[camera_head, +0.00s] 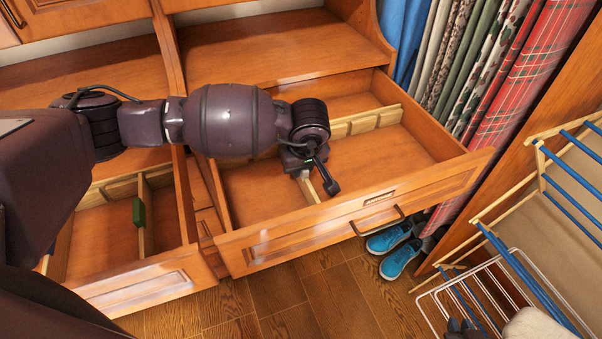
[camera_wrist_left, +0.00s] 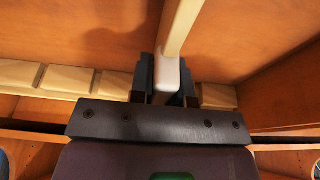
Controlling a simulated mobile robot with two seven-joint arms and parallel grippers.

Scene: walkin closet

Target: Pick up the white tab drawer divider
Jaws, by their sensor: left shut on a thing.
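The white tab drawer divider is a thin pale wooden board with a white end tab (camera_wrist_left: 167,74). In the head view its pale board (camera_head: 309,189) shows inside the open right drawer, partly hidden by my left gripper (camera_head: 318,182). In the left wrist view my left gripper (camera_wrist_left: 168,88) has one finger on each side of the white tab and is shut on it. The divider runs away from the gripper, up the picture.
The right drawer (camera_head: 380,200) holds a long pale slotted strip (camera_head: 365,122). The open left drawer (camera_head: 110,290) holds a divider with a green tab (camera_head: 139,212). Blue shoes (camera_head: 398,255) lie on the floor. A drying rack (camera_head: 520,270) and hanging clothes (camera_head: 505,75) stand right.

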